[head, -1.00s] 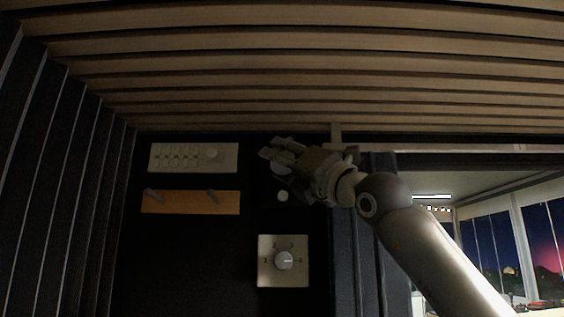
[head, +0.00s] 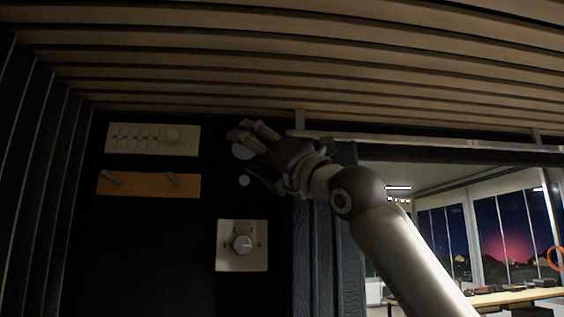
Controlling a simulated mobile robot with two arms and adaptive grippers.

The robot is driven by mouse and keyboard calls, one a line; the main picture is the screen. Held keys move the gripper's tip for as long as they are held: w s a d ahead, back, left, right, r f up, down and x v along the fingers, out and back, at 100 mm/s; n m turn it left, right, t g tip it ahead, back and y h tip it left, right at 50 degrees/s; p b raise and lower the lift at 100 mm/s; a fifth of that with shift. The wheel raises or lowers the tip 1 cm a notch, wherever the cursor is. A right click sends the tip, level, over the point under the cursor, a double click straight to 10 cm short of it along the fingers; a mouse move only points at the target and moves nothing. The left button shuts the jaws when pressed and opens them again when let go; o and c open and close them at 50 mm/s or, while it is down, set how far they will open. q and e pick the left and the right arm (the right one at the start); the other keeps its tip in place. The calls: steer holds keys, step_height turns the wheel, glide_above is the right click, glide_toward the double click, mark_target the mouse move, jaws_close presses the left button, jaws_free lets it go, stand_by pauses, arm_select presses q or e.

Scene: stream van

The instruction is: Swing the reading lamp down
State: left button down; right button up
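My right arm comes in from the lower right in the head view. Its gripper (head: 253,158) is at the dark back wall, just under the slatted ceiling. Its fingers are spread, with light ones above and a dark one below, and I see nothing held between them. A pale round disc (head: 242,151) shows partly behind the upper fingers. It may be part of the reading lamp, but the gripper hides much of it and I cannot tell whether they touch. A small pale round knob (head: 244,181) sits just below. My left gripper is out of view.
A pale switch panel (head: 150,139) and a wooden rail with two pegs (head: 148,185) are on the wall at left. A dial plate (head: 242,245) is below the gripper. Right of a dark ribbed panel (head: 318,240), an opening shows windows and a long table (head: 520,296).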

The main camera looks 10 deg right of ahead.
steer(key=v, duration=0.9)
steer(key=shift+f, duration=0.15)
steer(key=shift+d, duration=0.1)
